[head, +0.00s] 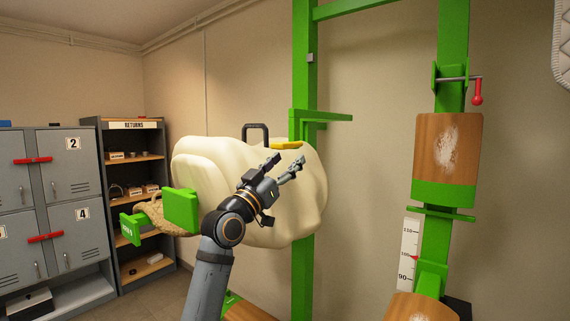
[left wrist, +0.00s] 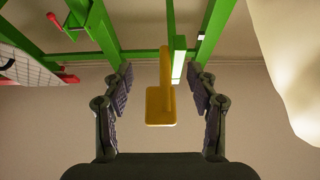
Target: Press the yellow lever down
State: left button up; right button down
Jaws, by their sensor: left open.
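The yellow lever (head: 286,145) shows in the head view near the top of the large cream body, close to a green upright. In the left wrist view the yellow lever (left wrist: 161,104) has a flat wide end between my open fingers, with a gap on both sides. My left gripper (head: 284,164) is open and empty, in front of the cream body and just below the lever in the head view. The left wrist view shows its two fingers (left wrist: 160,98). I cannot tell whether it touches anything. My right gripper is not in view.
The cream body (head: 205,165) fills the space behind my left arm. A green frame (head: 303,220) rises beside it. Wooden blocks (head: 447,145) on a green post, with a red-handled crank (head: 477,95), stand at right. Grey lockers (head: 60,180) and a shelf (head: 136,125) are at left.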

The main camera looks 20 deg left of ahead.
pick_arm(q)
jog(key=v, duration=1.2)
